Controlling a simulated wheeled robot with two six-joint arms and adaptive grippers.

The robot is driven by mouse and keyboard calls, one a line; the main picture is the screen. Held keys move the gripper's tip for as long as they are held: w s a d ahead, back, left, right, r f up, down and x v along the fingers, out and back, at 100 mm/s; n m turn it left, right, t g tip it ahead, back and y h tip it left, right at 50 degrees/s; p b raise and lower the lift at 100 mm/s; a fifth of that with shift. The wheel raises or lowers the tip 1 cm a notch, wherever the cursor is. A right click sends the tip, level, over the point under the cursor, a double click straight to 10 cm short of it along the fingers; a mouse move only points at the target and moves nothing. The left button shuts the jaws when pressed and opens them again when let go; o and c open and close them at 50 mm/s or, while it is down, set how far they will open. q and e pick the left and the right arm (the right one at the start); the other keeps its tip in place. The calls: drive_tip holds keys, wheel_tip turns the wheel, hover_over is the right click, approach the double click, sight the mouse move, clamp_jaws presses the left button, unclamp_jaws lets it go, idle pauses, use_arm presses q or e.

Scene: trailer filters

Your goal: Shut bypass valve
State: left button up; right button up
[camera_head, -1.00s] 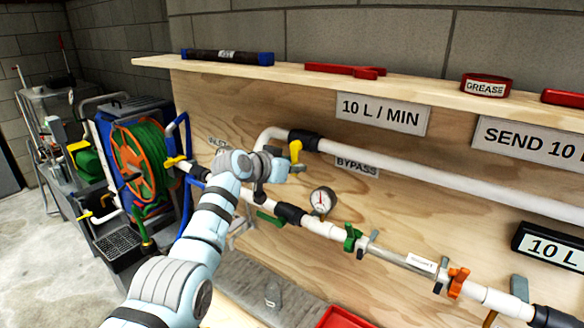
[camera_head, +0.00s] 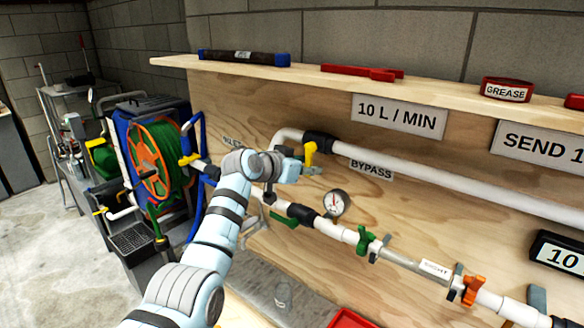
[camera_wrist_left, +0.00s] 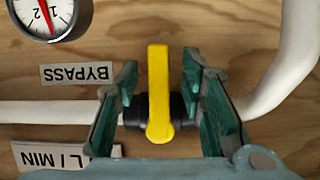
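The bypass valve's yellow handle (camera_head: 310,153) is on the upper white pipe, just left of the BYPASS label (camera_head: 371,169). In the left wrist view the handle (camera_wrist_left: 158,92) stands upright in the picture, across the line of the pipe, over a black valve body (camera_wrist_left: 133,110). My left gripper (camera_head: 303,166) is at this valve. Its two green fingers (camera_wrist_left: 160,98) are open on either side of the handle, with a visible gap on each side. My right gripper is not in view.
A pressure gauge (camera_head: 336,203) and a lower pipe with green (camera_head: 364,241) and orange (camera_head: 472,290) handles are below right. A wooden shelf (camera_head: 430,88) runs above, holding tools and a grease tin (camera_head: 506,91). A hose reel (camera_head: 155,160) stands at left.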

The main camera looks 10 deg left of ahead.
use_arm(q)
drive_tip(key=v, duration=1.1)
drive_tip(key=a+f+n+g+y, duration=0.1)
drive_tip(key=a+f+n+y, duration=0.1)
drive_tip(key=f, duration=1.1)
drive_tip(key=a+f+n+g+y, duration=0.1)
drive_tip(key=a+f+n, duration=0.1)
drive_tip(key=f, duration=1)
drive_tip(key=s+a+f+n+g+y, duration=0.1)
drive_tip(key=s+a+f, duration=0.1)
drive_tip(key=s+f, duration=0.45)
drive_tip(key=s+a+f+g+y, duration=0.1)
drive_tip(key=s+a+f, duration=0.15)
drive_tip(key=f, duration=0.75)
drive_tip(key=s+a+f+n+g+y, duration=0.1)
drive_tip(key=s+f, duration=0.4)
drive_tip(key=f, duration=0.4)
drive_tip(key=s+a+f+g+y, duration=0.1)
drive_tip(key=s+a+f+g, duration=0.1)
drive_tip(key=s+f, duration=0.75)
drive_tip(key=s+a+f+g, duration=0.15)
drive_tip(key=s+f, duration=0.45)
drive_tip(key=s, duration=0.7)
drive_tip(key=s+a+f+g, duration=0.1)
drive_tip(key=s+f, duration=0.1)
drive_tip(key=s, duration=0.9)
drive_tip(key=s+a+f+g, duration=0.1)
drive_tip(key=s+a+f, duration=0.1)
drive_tip(key=s, duration=0.9)
drive_tip(key=shift+f+y, duration=0.4)
